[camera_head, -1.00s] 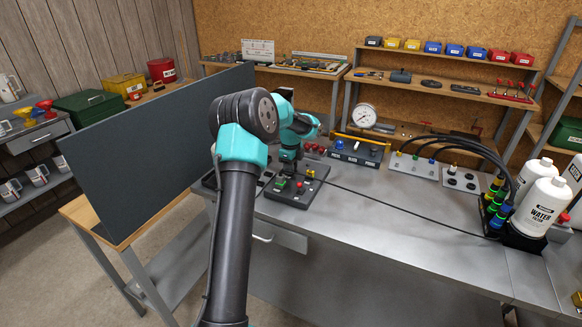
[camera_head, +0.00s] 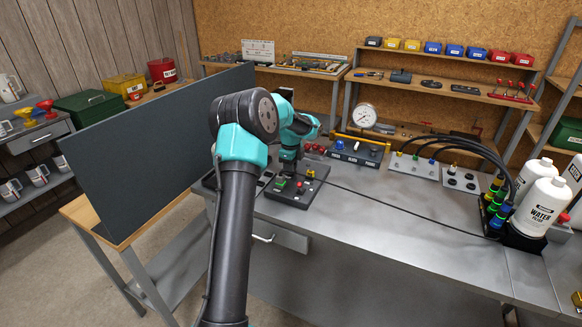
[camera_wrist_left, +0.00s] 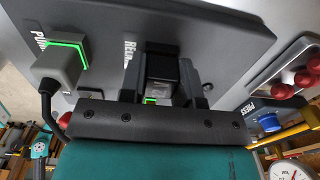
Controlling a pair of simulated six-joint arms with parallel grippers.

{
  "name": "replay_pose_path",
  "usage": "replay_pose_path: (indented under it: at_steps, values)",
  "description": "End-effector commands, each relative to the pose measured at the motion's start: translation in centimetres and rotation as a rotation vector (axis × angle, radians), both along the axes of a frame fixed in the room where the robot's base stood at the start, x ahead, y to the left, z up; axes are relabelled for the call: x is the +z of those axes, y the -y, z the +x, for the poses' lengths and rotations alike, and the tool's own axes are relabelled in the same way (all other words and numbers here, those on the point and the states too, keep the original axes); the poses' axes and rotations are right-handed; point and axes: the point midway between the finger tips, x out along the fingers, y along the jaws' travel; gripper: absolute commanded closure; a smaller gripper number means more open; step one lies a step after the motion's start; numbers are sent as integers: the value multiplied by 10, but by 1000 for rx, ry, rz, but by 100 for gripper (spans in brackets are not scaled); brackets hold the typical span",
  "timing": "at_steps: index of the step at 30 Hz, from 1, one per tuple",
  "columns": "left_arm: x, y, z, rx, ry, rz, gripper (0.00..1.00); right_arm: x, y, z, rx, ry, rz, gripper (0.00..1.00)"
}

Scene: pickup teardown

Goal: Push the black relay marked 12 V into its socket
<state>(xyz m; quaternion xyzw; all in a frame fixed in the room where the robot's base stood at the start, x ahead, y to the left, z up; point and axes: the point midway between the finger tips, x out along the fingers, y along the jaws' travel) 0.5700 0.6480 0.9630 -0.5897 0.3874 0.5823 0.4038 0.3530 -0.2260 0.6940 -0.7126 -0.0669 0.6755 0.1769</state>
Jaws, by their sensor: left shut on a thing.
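My left gripper (camera_wrist_left: 163,85) is shut on a black relay (camera_wrist_left: 161,68) over the dark control panel (camera_wrist_left: 215,25), beside lettering that starts "RE". A small green light shows by the relay's near end. The relay's marking is not readable, and its socket is hidden behind the relay and fingers, so I cannot tell how deep it sits. In the head view my left gripper (camera_head: 287,168) is at the back left of the panel (camera_head: 290,198), and the relay cannot be made out there.
A grey plug (camera_wrist_left: 59,66) with a green-lit surround and a cable stands left of the relay in the wrist view. Red knobs (camera_wrist_left: 303,77) are on a neighbouring unit. A black cable crosses the bench (camera_head: 400,235), whose front is mostly clear. A dark upright board (camera_head: 150,150) stands left.

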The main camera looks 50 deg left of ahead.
Motion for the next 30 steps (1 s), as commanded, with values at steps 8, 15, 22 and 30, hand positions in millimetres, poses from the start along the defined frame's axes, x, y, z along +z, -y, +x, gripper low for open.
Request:
replay_pose_path:
  at_steps: [8, 15, 22, 30]
  values:
    - [-27, 2, -4, 3, -24, -15, 100, 0, 0, 0, 0, 0, 0, 45]
    - [-27, 2, -4, 3, -24, -15, 100, 0, 0, 0, 0, 0, 0, 45]
    - [-27, 2, -4, 3, -25, -16, 66, 0, 0, 0, 0, 0, 0, 45]
    - [-27, 2, -5, 3, -27, -19, 40, 0, 0, 0, 0, 0, 0, 45]
